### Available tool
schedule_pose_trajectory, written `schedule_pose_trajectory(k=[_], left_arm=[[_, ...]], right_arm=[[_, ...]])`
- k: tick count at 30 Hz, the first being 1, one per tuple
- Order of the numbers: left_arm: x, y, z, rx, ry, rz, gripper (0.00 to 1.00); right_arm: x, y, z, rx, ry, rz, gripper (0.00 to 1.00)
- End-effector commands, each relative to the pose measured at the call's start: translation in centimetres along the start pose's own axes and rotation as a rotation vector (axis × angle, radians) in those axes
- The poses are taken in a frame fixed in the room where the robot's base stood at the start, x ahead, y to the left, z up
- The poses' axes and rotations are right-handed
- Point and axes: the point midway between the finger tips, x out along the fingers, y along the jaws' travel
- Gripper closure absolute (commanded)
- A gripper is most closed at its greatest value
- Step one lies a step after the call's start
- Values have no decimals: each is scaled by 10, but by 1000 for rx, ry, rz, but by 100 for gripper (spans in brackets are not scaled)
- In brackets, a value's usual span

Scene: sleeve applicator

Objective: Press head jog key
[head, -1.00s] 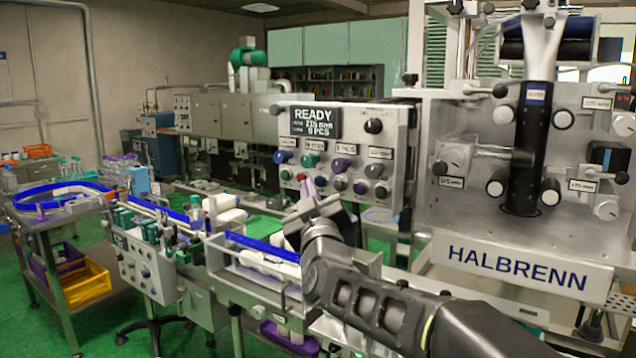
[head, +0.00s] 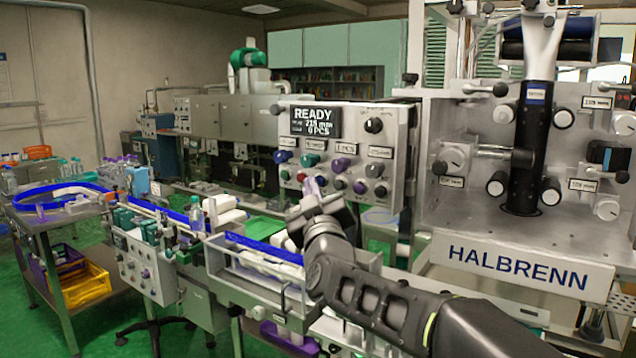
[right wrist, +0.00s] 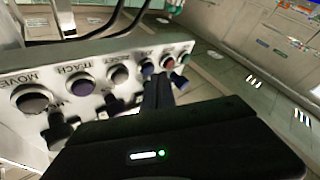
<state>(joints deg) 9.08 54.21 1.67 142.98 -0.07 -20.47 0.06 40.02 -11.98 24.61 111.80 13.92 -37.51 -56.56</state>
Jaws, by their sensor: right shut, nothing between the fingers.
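The control panel (head: 348,150) is a pale metal box with rows of coloured knobs and keys under a dark display (head: 316,122) reading READY and 0 PCS. My right gripper (head: 313,186) is shut and empty, with its fingertips in front of the panel's lower left keys. In the right wrist view the shut fingers (right wrist: 157,92) are close to the row of round keys, near a dark blue key (right wrist: 147,67) and a red key (right wrist: 168,61). I cannot tell whether they touch. The labels are too small or blurred to pick out the head jog key. My left gripper is not in view.
The conveyor with blue rails (head: 262,249) runs below the panel. The HALBRENN machine (head: 530,262) with its black vertical column stands to the right. A cart (head: 60,232) with bottles and a yellow crate (head: 80,285) is at the left.

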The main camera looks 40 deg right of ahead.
Motion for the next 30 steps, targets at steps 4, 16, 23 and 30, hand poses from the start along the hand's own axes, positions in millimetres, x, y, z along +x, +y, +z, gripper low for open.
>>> schedule_pose_trajectory(k=[4, 16, 23, 30], left_arm=[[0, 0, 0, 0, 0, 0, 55], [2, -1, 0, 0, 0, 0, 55], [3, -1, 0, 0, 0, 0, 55], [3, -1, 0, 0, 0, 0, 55]], right_arm=[[1, 0, 1, 0, 0, 0, 100], [4, 3, 3, 0, 0, 0, 100], [6, 4, 4, 0, 1, 0, 100], [6, 4, 4, 0, 0, 1, 100]])
